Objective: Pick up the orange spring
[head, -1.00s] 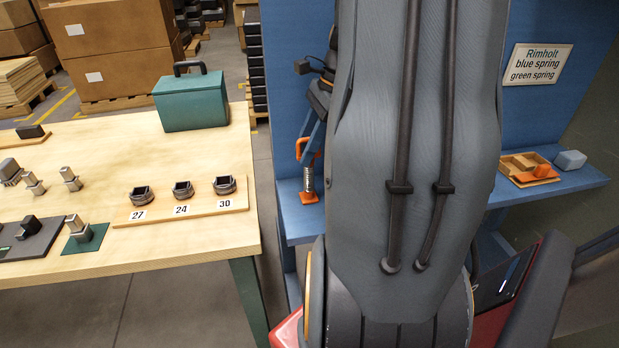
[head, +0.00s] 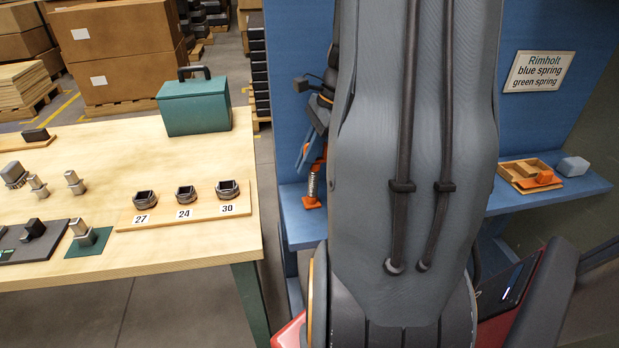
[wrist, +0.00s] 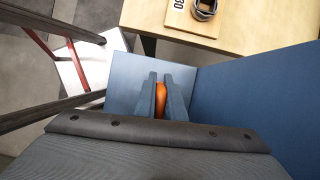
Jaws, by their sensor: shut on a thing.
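The orange spring (head: 313,185) has a silvery coil and orange ends. In the head view it stands at the left end of the blue shelf, its orange foot appearing to rest there. My gripper (head: 310,150) is at its top, partly hidden behind my own arm. In the wrist view my gripper (wrist: 161,95) has its two blue fingers closed on either side of the orange upper part of the spring (wrist: 160,101). The coil and foot are hidden in that view.
The blue shelf (head: 300,232) has an upright blue back panel (head: 292,100). At its right are a wooden tray (head: 518,168) with an orange piece and a grey block (head: 574,166). The wooden table (head: 130,260) at left holds numbered parts and a green case (head: 194,106).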

